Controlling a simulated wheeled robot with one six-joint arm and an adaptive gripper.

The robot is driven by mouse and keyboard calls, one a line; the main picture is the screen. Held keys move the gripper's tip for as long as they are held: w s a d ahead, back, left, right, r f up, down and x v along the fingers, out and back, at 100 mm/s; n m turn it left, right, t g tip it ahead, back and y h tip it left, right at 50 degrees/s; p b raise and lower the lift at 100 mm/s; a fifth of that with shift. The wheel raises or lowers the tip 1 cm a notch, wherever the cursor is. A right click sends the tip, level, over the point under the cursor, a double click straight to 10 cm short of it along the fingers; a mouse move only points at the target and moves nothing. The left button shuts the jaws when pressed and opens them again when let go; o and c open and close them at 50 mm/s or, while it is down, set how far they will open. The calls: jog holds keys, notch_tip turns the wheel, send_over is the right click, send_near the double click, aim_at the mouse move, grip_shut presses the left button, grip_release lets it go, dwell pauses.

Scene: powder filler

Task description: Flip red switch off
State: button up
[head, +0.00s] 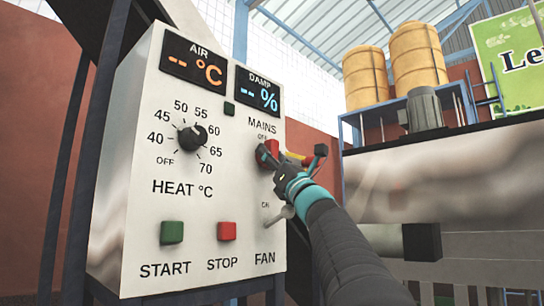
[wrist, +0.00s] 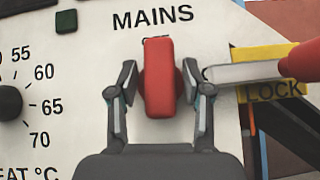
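The red switch (head: 273,147) sits on the white control panel below the MAINS label. In the wrist view the red switch (wrist: 159,78) stands upright, its top end partly covering the small label under MAINS. My gripper (head: 270,156) is at the switch. In the wrist view my gripper (wrist: 160,88) has one finger on each side of the switch, with narrow gaps seeming to show, so it looks open around it. Contact is hard to tell.
A yellow LOCK plate (wrist: 270,75) and a silver lever with a red end (wrist: 300,62) are close to the right finger. The heat dial (head: 191,138), green START button (head: 172,232), red STOP button (head: 227,230) and FAN lever (head: 279,216) share the panel.

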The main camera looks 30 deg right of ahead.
jog(key=shift+n+y, duration=0.4)
jog(key=shift+n, duration=0.2)
jog(key=shift+n+g+y, duration=0.4)
jog(key=shift+n+y, duration=0.4)
jog(key=shift+y, duration=0.1)
jog(key=o, duration=0.8)
jog(key=v, duration=1.2)
